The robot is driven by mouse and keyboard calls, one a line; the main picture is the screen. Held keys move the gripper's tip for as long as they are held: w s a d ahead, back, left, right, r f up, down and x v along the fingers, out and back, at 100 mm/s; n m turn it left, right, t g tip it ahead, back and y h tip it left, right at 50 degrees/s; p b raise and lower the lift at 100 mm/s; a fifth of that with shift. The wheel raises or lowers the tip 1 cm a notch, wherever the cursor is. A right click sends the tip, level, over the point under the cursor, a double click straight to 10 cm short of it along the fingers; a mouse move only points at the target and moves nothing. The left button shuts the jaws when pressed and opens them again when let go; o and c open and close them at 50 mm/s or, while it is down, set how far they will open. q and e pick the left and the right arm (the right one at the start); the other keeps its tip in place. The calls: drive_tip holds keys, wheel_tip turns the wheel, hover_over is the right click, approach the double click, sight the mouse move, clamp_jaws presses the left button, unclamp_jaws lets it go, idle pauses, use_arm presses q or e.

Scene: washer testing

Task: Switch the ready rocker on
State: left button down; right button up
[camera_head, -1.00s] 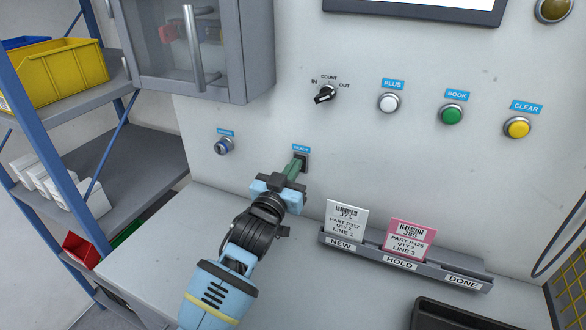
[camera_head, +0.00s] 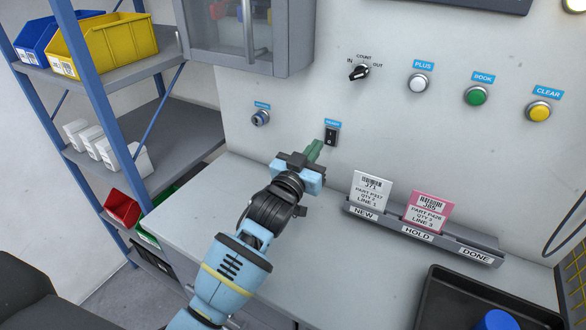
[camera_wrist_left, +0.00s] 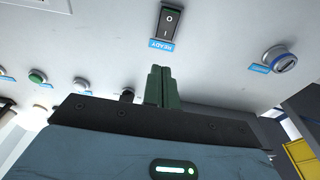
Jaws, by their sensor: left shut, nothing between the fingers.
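The ready rocker (camera_head: 331,136) is a black switch on the grey panel, under a blue READY label (camera_head: 332,124). It shows a mark at its top and a 0 at its bottom; which side is pressed in I cannot tell. In the left wrist view the rocker (camera_wrist_left: 169,24) appears upside down, beyond the fingertips. My left gripper (camera_head: 314,150) has green fingers, shut and empty. Its tips (camera_wrist_left: 160,70) are just below and left of the rocker in the head view, apparently apart from it. My right gripper is not in view.
A blue-ringed knob (camera_head: 261,118) is left of the rocker. A black selector (camera_head: 359,72) and PLUS (camera_head: 419,83), BOOK (camera_head: 475,95) and CLEAR (camera_head: 538,111) buttons are above right. A card rack (camera_head: 425,233) and dark tray (camera_head: 440,292) are at right. Shelves stand at left.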

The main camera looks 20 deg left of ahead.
use_arm(q)
drive_tip(key=r+v, duration=0.1)
drive_tip(key=v, duration=0.6)
drive_tip(key=shift+s+r, duration=0.2)
drive_tip(key=shift+r, duration=0.2)
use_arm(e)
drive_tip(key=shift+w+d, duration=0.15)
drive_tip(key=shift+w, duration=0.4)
use_arm(q)
drive_tip(key=shift+a, duration=0.15)
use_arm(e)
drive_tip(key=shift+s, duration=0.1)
